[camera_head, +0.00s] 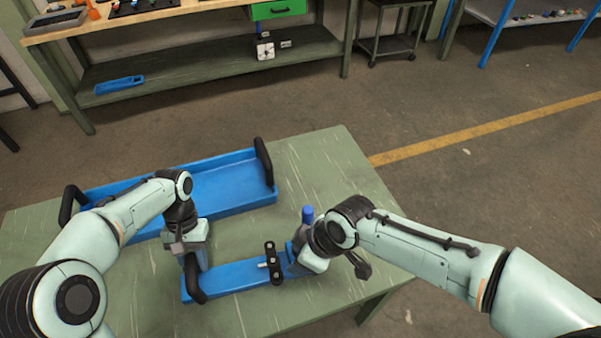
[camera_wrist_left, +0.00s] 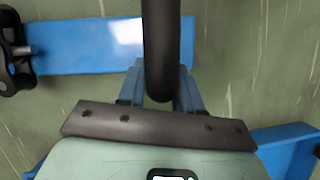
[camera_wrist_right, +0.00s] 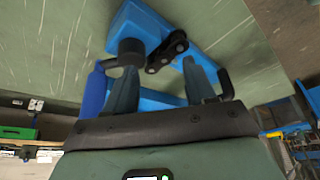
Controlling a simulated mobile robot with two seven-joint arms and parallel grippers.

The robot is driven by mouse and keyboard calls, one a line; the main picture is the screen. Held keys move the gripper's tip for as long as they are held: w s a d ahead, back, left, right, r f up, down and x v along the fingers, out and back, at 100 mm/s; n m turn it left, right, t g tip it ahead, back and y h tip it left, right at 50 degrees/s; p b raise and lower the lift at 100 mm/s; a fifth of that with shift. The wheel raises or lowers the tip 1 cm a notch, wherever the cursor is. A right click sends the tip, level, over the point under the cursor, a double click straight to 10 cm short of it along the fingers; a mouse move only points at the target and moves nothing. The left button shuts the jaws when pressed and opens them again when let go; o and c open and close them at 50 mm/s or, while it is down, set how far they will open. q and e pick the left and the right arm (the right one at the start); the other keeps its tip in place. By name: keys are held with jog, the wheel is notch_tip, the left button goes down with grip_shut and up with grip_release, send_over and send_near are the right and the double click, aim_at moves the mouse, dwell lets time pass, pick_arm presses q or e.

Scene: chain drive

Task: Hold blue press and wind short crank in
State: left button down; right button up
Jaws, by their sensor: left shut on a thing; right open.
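The blue press (camera_head: 235,278) is a long blue bar on the green table, with a black handle (camera_head: 194,282) at its left end. My left gripper (camera_head: 192,258) is shut on this handle, which passes between its fingers in the left wrist view (camera_wrist_left: 160,60). A black link with round ends (camera_head: 272,262) stands at the bar's middle on a grey shaft. A blue upright grip (camera_head: 307,214) shows at the right end. My right gripper (camera_wrist_right: 160,85) is open above that end; the blue grip (camera_wrist_right: 95,92) is outside its left finger. The crank's joint is partly hidden by my right wrist.
A large blue tray (camera_head: 225,185) with black handles lies behind the press. Green tabletop (camera_head: 320,165) is clear to the right of the tray. A workbench (camera_head: 215,62) with a green drawer (camera_head: 278,9) stands farther back.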

jog(key=w+d+n+g+h, duration=0.1)
jog(key=w+d+n+g, duration=0.15)
jog(key=n, duration=0.75)
jog(key=w+d+n+g+h, duration=0.1)
jog(key=w+d+n+g, duration=0.2)
jog(key=n, duration=0.6)
jog(key=w+a+v, duration=0.1)
jog(key=a+v, duration=0.1)
jog(key=v, duration=0.9)
jog(key=w+d+f+m+t, duration=0.1)
jog(key=w+d+f+m, duration=0.2)
jog(key=d, duration=0.2)
jog(key=w+d+f+m+y, duration=0.1)
jog(key=w+d+f+m, duration=0.2)
jog(key=d+f+m, duration=0.1)
jog(key=shift+d+t, duration=0.35)
jog(key=shift+d, duration=0.3)
